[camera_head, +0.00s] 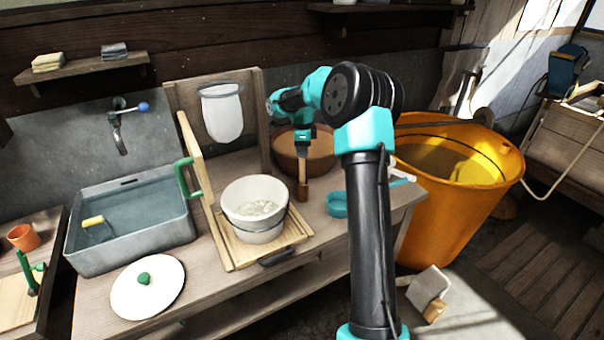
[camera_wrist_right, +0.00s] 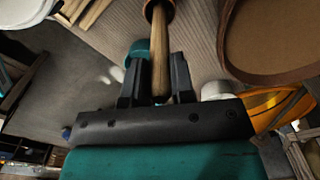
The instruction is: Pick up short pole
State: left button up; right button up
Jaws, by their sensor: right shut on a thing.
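The short pole (camera_head: 302,172) is a light wooden stick with a darker brown lower end. It hangs roughly upright under my right gripper (camera_head: 302,152), just in front of the brown bowl. In the right wrist view the pole (camera_wrist_right: 159,45) runs between the two dark fingers of my right gripper (camera_wrist_right: 157,80), which is shut on it. Whether the pole's lower end touches the wooden bench (camera_head: 328,184) I cannot tell. My left gripper is not in view.
A white bucket (camera_head: 247,230) stands on a slatted wooden board left of the pole. The brown bowl (camera_head: 287,157) is behind it, and a teal dish (camera_head: 337,204) is to its right. A large orange tub (camera_head: 420,215) stands beyond the bench's right end. A metal basin (camera_head: 180,222) is at left.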

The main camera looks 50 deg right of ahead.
grip_shut()
jog(key=shift+r, duration=0.1)
notch_tip(320, 180, up, 10)
jog(key=shift+f, duration=0.1)
dwell(0.7)
